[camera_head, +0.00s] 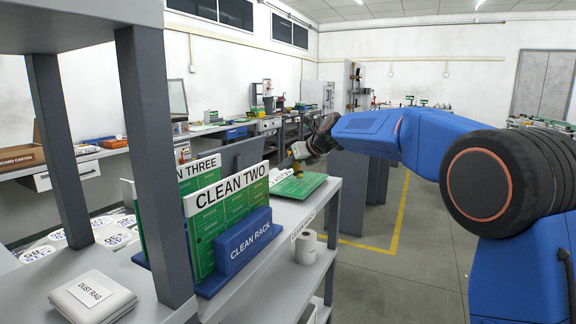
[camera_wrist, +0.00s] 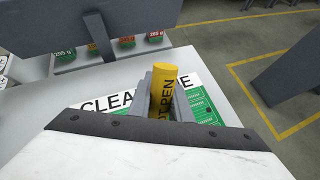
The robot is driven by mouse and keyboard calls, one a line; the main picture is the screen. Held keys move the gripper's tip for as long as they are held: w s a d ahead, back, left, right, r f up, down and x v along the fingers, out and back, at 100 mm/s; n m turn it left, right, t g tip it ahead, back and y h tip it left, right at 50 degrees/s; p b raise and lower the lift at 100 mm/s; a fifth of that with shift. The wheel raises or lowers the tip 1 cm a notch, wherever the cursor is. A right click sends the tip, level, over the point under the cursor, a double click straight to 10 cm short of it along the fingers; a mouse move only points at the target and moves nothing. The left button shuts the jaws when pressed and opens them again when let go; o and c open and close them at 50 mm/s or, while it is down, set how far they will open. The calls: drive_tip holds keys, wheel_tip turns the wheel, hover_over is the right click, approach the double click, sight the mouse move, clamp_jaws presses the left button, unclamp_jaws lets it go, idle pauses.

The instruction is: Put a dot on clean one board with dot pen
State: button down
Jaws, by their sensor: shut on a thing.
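My gripper (camera_head: 301,152) is at the far end of the grey bench, above a green board (camera_head: 308,185) lying flat. In the wrist view my gripper (camera_wrist: 162,106) is shut on a yellow dot pen (camera_wrist: 165,78), with "OT PEN" readable on its side. The board also shows below it in the wrist view (camera_wrist: 201,106). Its white label strip is partly covered by my fingers and the pen; "CLEA" and a final "E" show. The pen's tip is hidden, so I cannot tell whether it touches the board.
A blue clean rack (camera_head: 243,240) holds upright boards labelled CLEAN TWO (camera_head: 228,186) and CLEAN THREE (camera_head: 200,170), nearer than the flat board. A folded dust rag (camera_head: 92,297) lies at front left. A grey shelf post (camera_head: 155,150) stands beside the rack. Open floor lies right of the bench.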

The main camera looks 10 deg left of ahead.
drive_tip(key=shift+f, duration=0.55)
idle(1.4)
drive_tip(key=shift+r, duration=0.1)
drive_tip(key=shift+r, duration=3.45)
